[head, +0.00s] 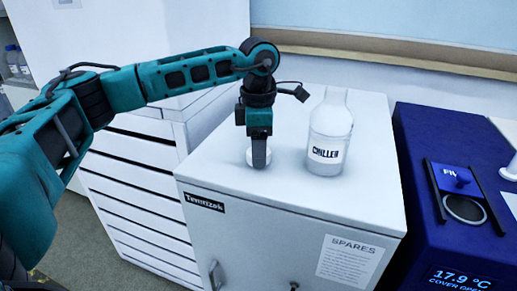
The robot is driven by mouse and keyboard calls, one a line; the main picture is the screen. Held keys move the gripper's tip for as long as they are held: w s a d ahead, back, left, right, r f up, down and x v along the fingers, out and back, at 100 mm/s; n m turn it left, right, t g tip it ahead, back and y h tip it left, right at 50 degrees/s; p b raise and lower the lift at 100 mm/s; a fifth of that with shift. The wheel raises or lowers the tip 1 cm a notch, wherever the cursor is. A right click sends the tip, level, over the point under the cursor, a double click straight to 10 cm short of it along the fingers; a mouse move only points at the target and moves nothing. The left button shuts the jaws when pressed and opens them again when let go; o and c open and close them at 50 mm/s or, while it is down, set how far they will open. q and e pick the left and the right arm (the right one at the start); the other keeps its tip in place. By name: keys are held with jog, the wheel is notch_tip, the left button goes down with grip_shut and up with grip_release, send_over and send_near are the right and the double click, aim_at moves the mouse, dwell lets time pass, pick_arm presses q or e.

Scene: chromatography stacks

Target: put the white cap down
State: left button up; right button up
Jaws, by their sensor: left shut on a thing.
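My left gripper (259,164) points straight down over the top of a light grey cabinet (275,191). It is shut on the white cap (249,157), a small round white piece at its fingertips, partly hidden by the fingers. The cap is at or just above the cabinet top, left of a clear bottle; I cannot tell if it touches the surface. The bottle (328,132) is labelled "CHILLER" and stands upright. My right gripper is not in view.
A blue instrument (434,170) with a round opening (464,208) and a display reading 17.9 °C stands to the right. A white drawer unit (130,170) is on the left. The cabinet top is clear in front of and right of the bottle.

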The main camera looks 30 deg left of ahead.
pick_arm(q)
jog(key=shift+f, duration=0.15)
jog(key=o, duration=1)
notch_tip(320, 180, up, 12)
jog(key=p, duration=0.2)
jog(key=shift+r, duration=0.2)
